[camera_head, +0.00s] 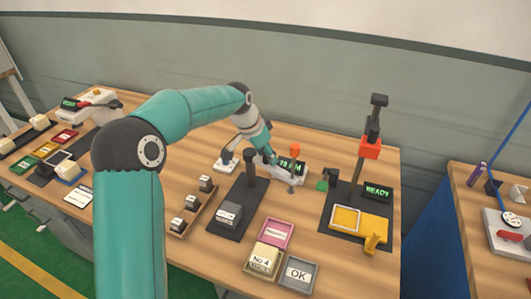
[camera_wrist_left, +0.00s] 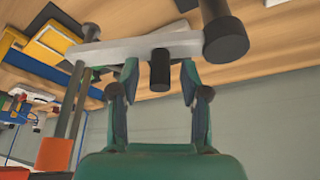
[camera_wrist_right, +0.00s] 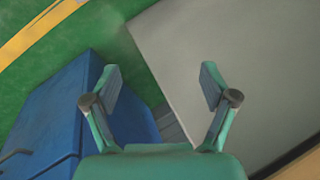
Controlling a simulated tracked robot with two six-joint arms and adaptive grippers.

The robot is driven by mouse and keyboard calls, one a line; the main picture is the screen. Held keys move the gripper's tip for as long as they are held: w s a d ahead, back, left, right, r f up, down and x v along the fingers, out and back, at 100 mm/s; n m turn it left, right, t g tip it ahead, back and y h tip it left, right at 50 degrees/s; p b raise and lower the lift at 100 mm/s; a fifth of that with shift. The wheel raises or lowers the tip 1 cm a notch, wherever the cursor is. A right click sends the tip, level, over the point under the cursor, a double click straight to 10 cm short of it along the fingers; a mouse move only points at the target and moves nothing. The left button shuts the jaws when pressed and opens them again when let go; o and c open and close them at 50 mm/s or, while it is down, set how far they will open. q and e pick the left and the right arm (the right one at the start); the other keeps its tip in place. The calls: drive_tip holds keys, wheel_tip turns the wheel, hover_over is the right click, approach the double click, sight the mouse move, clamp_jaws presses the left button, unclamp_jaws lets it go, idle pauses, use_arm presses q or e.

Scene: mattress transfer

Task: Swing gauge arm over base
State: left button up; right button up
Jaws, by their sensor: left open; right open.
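The gauge base (camera_head: 218,228) is a dark plate on the wooden table with a grey block (camera_head: 228,213) on its near part. A black post (camera_head: 250,168) stands at its far end. The gauge arm (camera_wrist_left: 120,48) is a pale grey bar in the left wrist view, reaching from the post's thick black cylinder (camera_wrist_left: 226,42). In the head view it points right, away from the plate, beside a green-lit display (camera_head: 289,164). My left gripper (camera_wrist_left: 160,66) is open, its fingers on either side of a black handle (camera_wrist_left: 160,78). My right gripper (camera_wrist_right: 161,75) is open and empty.
A tall stand with a red carriage (camera_head: 370,148) rises to the right, beside a READY display (camera_head: 378,192) and yellow trays (camera_head: 374,226). A pink tray (camera_head: 277,233) and grey OK tray (camera_head: 298,275) lie in front. A blue cabinet (camera_wrist_right: 50,110) shows below my right gripper.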

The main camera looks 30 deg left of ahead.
use_arm(q)
clamp_jaws()
